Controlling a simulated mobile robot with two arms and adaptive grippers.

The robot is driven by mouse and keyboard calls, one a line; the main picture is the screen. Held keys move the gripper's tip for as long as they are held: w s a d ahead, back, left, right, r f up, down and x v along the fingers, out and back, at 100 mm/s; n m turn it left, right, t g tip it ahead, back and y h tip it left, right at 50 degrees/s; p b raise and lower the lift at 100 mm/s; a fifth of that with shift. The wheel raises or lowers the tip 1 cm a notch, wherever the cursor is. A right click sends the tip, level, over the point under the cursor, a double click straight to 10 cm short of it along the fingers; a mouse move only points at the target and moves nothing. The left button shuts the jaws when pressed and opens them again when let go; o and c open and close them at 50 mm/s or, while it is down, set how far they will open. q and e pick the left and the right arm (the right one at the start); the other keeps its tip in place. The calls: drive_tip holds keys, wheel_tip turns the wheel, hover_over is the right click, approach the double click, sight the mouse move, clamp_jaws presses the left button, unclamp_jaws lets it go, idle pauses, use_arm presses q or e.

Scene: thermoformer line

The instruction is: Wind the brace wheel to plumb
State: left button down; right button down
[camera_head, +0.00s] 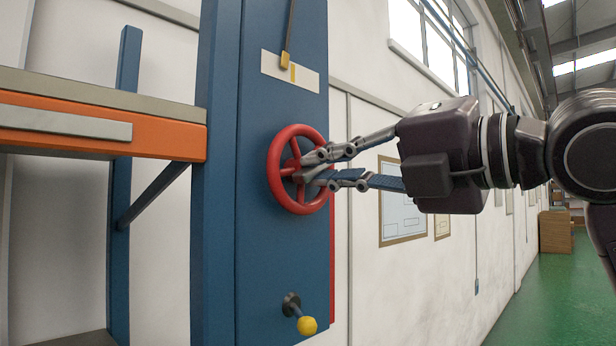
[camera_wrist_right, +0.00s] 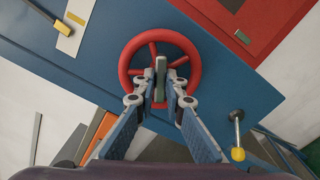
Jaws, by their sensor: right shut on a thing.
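The red brace wheel (camera_head: 274,160) is mounted on the face of a blue post (camera_head: 265,240). It also shows in the right wrist view (camera_wrist_right: 196,58), with spokes and a grey-green bar (camera_wrist_right: 160,66) across its hub. My right gripper (camera_head: 306,170) comes in from the right, its fingers shut on the wheel's middle, one on each side of that bar. The fingertips hide part of the hub. Above the wheel, a hanging pointer with a yellow tip (camera_head: 285,61) ends just left of a yellow mark (camera_head: 293,72) on a white plate (camera_head: 308,79). My left gripper is not in view.
A yellow-knobbed lever (camera_head: 307,325) sticks out of the post below the wheel. An orange shelf beam (camera_head: 170,137) stands to the left. Framed sheets (camera_head: 400,226) hang on the white wall. Green floor (camera_head: 560,290) lies open at the right, with brown boxes (camera_head: 556,232) farther back.

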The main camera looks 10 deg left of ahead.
drive_tip(key=m+b, duration=0.2)
drive_tip(key=m, duration=0.1)
drive_tip(key=shift+f, duration=0.2)
drive_tip(key=shift+r+m+b, duration=0.15)
drive_tip(key=shift+m+b, duration=0.2)
drive_tip(key=shift+m, duration=0.35)
drive_tip(key=shift+m+b, duration=0.65)
drive_tip(key=shift+m, duration=0.15)
drive_tip(key=shift+m+b, duration=0.7)
drive_tip(key=shift+m, duration=0.9)
